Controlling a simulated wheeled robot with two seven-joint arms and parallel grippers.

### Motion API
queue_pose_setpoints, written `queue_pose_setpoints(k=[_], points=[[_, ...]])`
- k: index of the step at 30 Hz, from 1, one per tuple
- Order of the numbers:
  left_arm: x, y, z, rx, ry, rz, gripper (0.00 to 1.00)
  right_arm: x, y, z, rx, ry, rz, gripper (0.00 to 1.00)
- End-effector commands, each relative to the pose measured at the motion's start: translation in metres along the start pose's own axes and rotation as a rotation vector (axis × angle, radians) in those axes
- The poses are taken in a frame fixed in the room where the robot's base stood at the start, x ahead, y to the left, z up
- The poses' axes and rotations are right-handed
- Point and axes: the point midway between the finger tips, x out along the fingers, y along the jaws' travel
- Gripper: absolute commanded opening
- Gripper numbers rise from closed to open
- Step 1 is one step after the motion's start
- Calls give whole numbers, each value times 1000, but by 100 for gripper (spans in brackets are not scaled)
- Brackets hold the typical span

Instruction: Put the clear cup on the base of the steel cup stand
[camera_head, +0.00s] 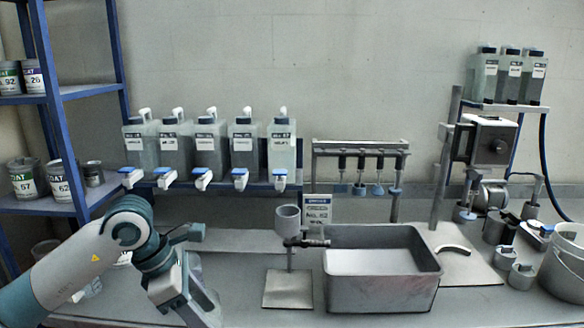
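The steel cup stand has a flat square base (288,290), which is bare, and an upright rod with a side clamp (307,242). A grey cup-shaped holder (288,219) sits at its top. A see-through cup-like shape (44,250) shows at the far left, partly hidden behind my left arm; I cannot tell for sure that it is the clear cup. Another pale, clear shape (91,289) shows just below the arm, too covered to identify. My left gripper (203,305) points down, left of the stand base and apart from it. Its fingertips are not clear. My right gripper is out of view.
A deep grey metal tray (381,296) stands right of the stand. Several bottles with blue taps (204,146) line the rack behind. Blue shelving (60,95) with paint tins is at left. A grey bucket (564,265) and small pots crowd the right side.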

Motion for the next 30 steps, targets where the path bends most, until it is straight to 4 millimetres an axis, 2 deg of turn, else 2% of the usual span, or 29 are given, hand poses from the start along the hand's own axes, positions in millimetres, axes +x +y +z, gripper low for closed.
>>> queue_pose_setpoints(k=[14,30], points=[[25,-28,-30,606,1,-255,30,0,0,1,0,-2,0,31],[45,-66,-74,1423,2,-593,30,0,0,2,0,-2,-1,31]])
